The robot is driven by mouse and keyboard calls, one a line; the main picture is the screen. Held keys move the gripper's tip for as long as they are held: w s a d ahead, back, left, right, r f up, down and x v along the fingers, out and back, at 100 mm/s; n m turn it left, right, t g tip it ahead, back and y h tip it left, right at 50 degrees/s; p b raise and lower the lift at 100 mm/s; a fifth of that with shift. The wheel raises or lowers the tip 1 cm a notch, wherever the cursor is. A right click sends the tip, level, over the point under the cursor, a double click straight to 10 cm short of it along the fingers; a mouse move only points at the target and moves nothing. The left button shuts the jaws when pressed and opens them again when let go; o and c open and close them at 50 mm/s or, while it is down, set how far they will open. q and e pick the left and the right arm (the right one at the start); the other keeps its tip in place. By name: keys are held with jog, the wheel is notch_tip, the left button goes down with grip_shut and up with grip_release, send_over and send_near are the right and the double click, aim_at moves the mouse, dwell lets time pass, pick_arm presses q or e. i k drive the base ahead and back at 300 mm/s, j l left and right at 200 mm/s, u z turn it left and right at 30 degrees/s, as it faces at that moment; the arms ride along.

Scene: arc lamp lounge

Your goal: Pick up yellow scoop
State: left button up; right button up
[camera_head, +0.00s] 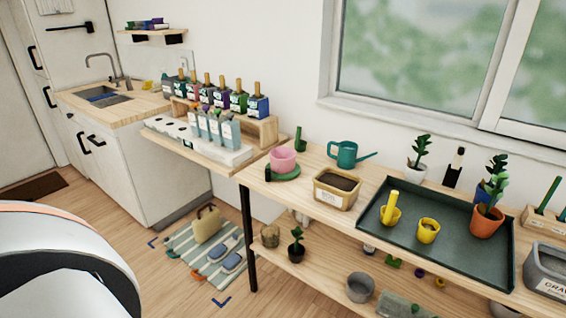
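A yellow scoop (391,209), with its handle pointing up, is at the left part of a dark green tray (462,256) on the wooden bench. Whether its lower end rests on the tray or in a small yellow cup is too small to tell. A small yellow pot (428,231) with dark soil stands just right of it, apart from it. Neither of my grippers shows in the head view. A rounded white and black part of mine fills the lower left corner.
A soil box (336,190) stands left of the tray, with a teal watering can (346,154) behind it. A terracotta pot (487,222) with a cactus is on the tray's right. A grey gravel bin (545,271) is at the right edge. The tray's front middle is bare.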

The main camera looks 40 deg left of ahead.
aim_at(390, 215)
jog(key=z, duration=0.35)
jog(key=j+z, duration=0.35)
jog(key=z, duration=0.15)
jog(key=j+z, duration=0.65)
jog(key=j, duration=0.3)
jog(key=k+j+z, duration=0.15)
jog(key=j, duration=0.3)
